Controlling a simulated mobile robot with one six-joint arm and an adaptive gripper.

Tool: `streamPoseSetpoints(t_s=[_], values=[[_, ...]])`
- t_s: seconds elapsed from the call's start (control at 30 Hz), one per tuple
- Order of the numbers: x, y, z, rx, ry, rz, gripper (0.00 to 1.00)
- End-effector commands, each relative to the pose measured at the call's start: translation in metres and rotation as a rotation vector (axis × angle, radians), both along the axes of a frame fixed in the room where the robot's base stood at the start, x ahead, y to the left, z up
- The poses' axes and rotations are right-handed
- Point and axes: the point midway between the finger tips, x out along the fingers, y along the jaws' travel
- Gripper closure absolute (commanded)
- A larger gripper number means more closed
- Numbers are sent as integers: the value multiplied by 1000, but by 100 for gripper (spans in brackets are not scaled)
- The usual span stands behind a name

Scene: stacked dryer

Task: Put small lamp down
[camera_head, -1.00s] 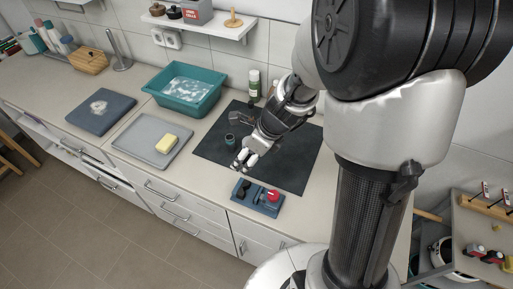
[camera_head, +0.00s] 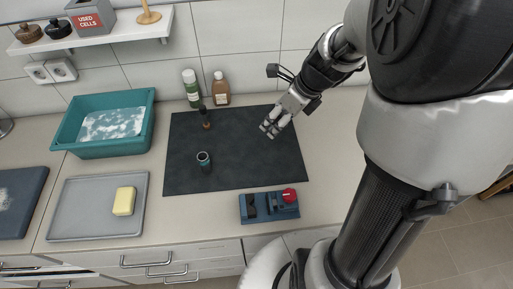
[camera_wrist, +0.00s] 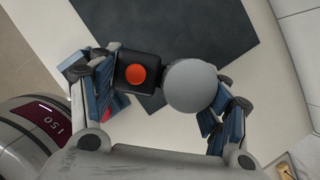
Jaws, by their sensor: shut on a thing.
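My gripper (camera_head: 272,127) hangs over the right part of the dark mat in the head view. In the wrist view its blue-padded fingers (camera_wrist: 168,105) are shut on the small lamp (camera_wrist: 138,72), which has a black body with an orange-red dot and a round grey part (camera_wrist: 192,86). The lamp lies between the two fingers, above the counter and the mat edge. I cannot make the lamp out clearly in the head view, and its underside is hidden.
The dark mat (camera_head: 250,165) bears a small teal cup (camera_head: 204,159) and a thin dark item (camera_head: 206,120). A blue holder with a red knob (camera_head: 270,205) sits at the counter's front. Two bottles (camera_head: 221,90) stand behind. The mat's right part and the counter right of it look clear.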

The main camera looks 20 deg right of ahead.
Motion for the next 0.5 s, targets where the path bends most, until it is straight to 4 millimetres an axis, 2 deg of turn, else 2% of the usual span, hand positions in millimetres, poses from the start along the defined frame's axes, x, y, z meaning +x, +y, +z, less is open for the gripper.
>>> streamPoseSetpoints(t_s=[0.03, 0.3, 0.4, 0.5], values=[[-1, 0, -19, 2, 6, -1, 59], [-1, 1, -95, 2, 5, 0, 59], [0, 1, -117, 2, 3, 0, 59], [0, 0, -131, 0, 1, 0, 59]])
